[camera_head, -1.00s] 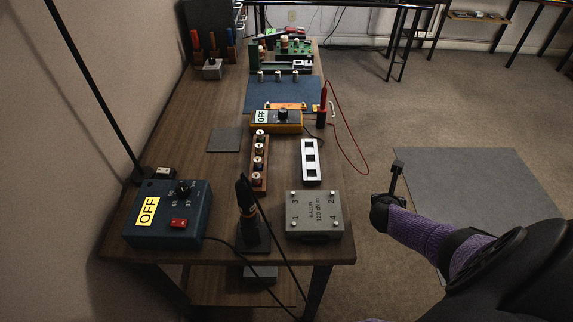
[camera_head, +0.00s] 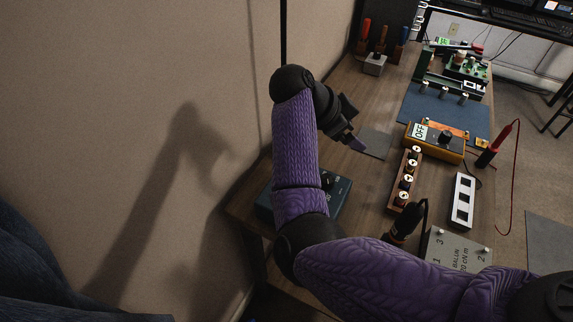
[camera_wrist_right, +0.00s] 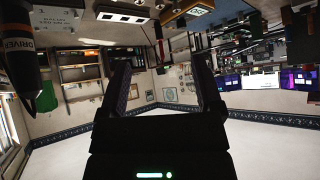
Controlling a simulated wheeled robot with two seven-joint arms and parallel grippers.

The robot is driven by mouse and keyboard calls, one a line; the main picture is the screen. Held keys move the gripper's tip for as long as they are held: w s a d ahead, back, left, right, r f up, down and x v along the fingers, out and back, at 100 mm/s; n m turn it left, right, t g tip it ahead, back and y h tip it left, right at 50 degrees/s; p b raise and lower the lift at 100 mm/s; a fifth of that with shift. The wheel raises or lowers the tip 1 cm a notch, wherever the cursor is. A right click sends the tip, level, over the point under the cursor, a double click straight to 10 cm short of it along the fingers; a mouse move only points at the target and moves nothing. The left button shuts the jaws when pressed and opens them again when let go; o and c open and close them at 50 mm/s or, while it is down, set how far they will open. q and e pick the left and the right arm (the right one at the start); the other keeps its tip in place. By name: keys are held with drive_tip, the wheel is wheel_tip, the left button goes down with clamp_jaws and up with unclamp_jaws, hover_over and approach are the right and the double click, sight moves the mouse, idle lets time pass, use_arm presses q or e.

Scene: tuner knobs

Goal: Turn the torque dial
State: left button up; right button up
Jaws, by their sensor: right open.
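A dark teal box (camera_head: 338,200) stands at the near left of the bench in the head view. A black dial (camera_head: 327,180) on its top shows just right of my purple right arm, which hides most of the box, including its label and red switch. My right gripper (camera_head: 352,124) is beyond and above the box, apart from the dial, with its fingers pointing right. In the right wrist view my gripper (camera_wrist_right: 159,62) is open, with nothing between its fingers. A dark driver (camera_wrist_right: 20,60) shows at the left there. My left gripper is not in view.
A rack of small spools (camera_head: 405,182), a white slotted block (camera_head: 463,200), a yellow meter (camera_head: 448,150) and a grey block (camera_head: 455,250) stand right of my right arm. The wall (camera_head: 130,120) is close on the left.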

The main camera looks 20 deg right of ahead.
sight(327, 178)
drive_tip(key=a+f+y, duration=0.3)
drive_tip(key=a+y, duration=0.1)
drive_tip(key=a, duration=0.3)
drive_tip(key=shift+n+y, duration=0.3)
drive_tip(key=b+x, duration=0.3)
drive_tip(key=x, duration=0.6)
drive_tip(key=shift+f+b, duration=0.3)
drive_tip(key=shift+f, duration=0.05)
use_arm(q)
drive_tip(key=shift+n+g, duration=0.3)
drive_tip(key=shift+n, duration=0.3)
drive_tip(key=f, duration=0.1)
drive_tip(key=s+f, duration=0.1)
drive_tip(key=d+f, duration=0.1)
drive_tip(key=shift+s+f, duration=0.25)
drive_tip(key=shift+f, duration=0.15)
use_arm(e)
drive_tip(key=shift+c, duration=0.3)
clamp_jaws()
